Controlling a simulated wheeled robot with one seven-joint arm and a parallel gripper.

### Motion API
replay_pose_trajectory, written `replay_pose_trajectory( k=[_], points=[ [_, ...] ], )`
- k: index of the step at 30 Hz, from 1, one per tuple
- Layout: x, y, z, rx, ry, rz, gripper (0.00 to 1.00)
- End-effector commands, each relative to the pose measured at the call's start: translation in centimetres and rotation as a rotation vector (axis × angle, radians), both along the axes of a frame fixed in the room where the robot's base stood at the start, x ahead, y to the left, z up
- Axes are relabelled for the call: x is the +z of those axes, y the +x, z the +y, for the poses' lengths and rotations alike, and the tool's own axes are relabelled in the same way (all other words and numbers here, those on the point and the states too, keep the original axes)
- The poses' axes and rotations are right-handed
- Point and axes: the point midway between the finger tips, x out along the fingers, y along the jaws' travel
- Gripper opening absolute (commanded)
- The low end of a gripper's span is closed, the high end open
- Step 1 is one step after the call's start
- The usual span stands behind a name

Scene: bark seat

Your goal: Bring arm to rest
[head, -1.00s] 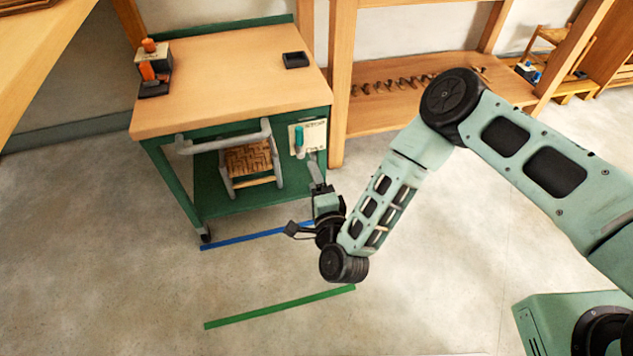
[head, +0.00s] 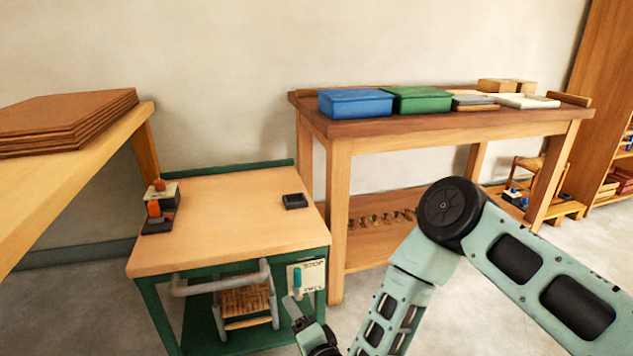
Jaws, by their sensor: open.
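My arm comes in from the right of the head view, bends at a black elbow joint, and reaches down to the bottom edge. My gripper (head: 303,314) is only partly in view, low in the picture, just in front of the right side of the green cart (head: 225,253). It appears empty. The lower part of the wrist is cut off by the bottom edge. I cannot tell whether the gripper touches the cart.
A woven-seat stool (head: 245,302) stands on the cart's lower shelf. Behind is a workbench (head: 430,125) with a blue box (head: 356,103) and a green box (head: 418,99). Brown sheets (head: 68,122) lie on a left table.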

Motion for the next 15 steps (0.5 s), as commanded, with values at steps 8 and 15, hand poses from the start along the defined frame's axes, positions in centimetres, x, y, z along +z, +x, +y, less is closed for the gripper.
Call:
replay_pose_trajectory(
  k=[8,15],
  points=[
    [5.9,-1.4,3.5,0.38,-0.385,0.025,0.64],
    [10.0,-5.2,1.7,0.647,-0.738,0.058,0.64]
  ],
)
